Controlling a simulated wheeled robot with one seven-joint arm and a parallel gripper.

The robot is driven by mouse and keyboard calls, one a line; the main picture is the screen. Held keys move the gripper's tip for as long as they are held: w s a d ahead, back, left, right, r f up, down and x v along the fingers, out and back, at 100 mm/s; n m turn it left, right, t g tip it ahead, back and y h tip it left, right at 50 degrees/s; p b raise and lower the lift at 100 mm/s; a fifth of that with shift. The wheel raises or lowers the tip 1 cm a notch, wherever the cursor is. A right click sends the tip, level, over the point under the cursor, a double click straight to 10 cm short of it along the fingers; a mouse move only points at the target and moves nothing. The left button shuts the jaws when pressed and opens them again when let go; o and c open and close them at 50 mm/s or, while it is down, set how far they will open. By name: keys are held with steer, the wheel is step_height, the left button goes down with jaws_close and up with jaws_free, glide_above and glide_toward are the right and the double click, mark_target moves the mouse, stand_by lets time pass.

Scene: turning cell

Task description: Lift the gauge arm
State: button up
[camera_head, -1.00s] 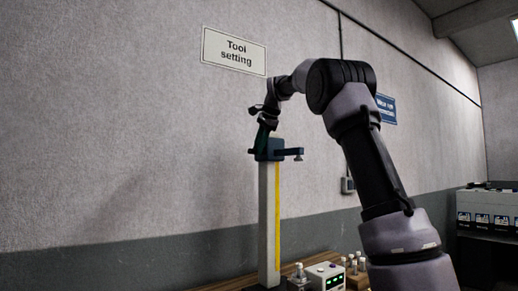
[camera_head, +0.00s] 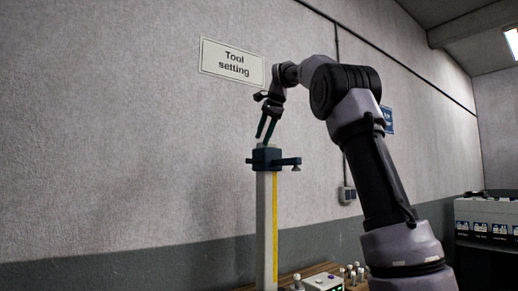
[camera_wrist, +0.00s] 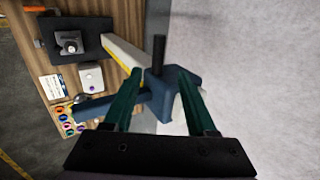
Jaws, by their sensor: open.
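The gauge arm is a dark blue block (camera_head: 266,157) near the top of a tall pale column (camera_head: 263,225) with a yellow strip. A short bar (camera_head: 290,161) with a small stylus sticks out to its right. My gripper (camera_head: 266,138) is open and empty just above the block, its green fingers pointing down. In the wrist view the blue carriage (camera_wrist: 177,88) shows beyond and between the two open fingers (camera_wrist: 158,88), with a dark upright rod (camera_wrist: 159,52) on it. I cannot tell whether a finger touches it.
A wooden bench (camera_wrist: 32,20) carries the column's dark base (camera_wrist: 88,28), a white box (camera_wrist: 91,78) and several coloured rings (camera_wrist: 66,122). A grey wall (camera_head: 120,130) with a "Tool setting" sign (camera_head: 232,62) stands close behind. Labelled bins (camera_head: 487,220) are at the far right.

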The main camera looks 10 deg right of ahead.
steer(key=v, duration=0.2)
steer(key=shift+s+d+r, duration=0.1)
steer(key=shift+s+r, duration=0.05)
steer(key=shift+r, duration=0.05)
steer(key=shift+s, duration=0.1)
stand_by(0.3)
steer(key=s+d+f+n, duration=0.1)
steer(key=s+f+n, duration=0.3)
steer(key=s+f, duration=1)
steer(key=s+d+f+n+t, duration=0.1)
steer(key=s+f+n, duration=0.4)
steer(key=s+f, duration=1)
steer(key=s, duration=0.5)
steer(key=shift+d+h, duration=0.25)
steer(key=shift+h, duration=0.05)
steer(key=shift+s+f, duration=0.1)
steer(key=shift+s, duration=0.05)
